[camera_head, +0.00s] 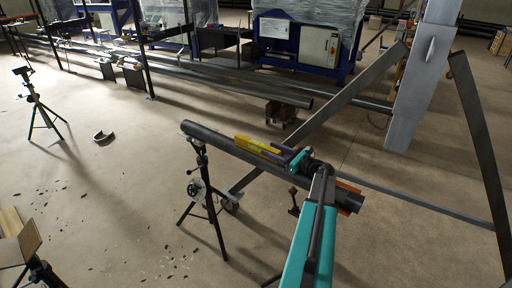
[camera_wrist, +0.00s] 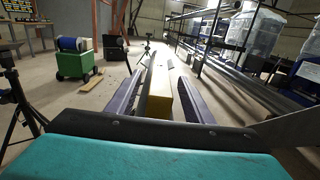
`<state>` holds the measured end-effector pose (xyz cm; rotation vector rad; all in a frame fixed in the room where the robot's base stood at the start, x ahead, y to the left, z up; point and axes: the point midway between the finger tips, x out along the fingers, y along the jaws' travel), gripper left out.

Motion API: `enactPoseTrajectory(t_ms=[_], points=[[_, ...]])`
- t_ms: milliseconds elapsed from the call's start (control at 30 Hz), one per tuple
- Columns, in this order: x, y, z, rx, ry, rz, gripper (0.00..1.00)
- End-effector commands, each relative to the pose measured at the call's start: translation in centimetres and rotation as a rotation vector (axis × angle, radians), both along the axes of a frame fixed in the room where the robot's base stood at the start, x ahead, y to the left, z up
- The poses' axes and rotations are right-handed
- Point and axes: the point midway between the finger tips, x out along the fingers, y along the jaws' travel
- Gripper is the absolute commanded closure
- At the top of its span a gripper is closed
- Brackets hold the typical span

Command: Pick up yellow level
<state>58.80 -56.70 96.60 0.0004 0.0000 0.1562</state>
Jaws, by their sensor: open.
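The yellow level (camera_head: 258,146) lies lengthwise on top of a dark grey pipe (camera_head: 210,137) in the head view. The pipe rests on a black tripod stand (camera_head: 201,185). My gripper (camera_head: 287,153) is at the level's right end, its purple fingers pointing along the pipe. In the wrist view the level (camera_wrist: 161,98) runs away from me between the two fingers of my gripper (camera_wrist: 161,80). The jaws are open, with a visible gap on both sides of the level. The level's near end is partly hidden by the gripper body.
An empty tripod stand (camera_head: 40,113) stands at the far left. A blue-framed machine (camera_head: 305,40) and long pipes (camera_head: 235,82) lie behind. A grey steel post (camera_head: 422,80) with slanted braces is close on the right. A green cart (camera_wrist: 76,64) shows at left in the wrist view.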

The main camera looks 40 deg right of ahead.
Motion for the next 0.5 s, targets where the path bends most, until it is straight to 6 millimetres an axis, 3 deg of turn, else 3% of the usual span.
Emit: enactPoseTrajectory(t_ms=[500], points=[[0.91,0.04,0.15,0.0,0.0,0.0,0.53]])
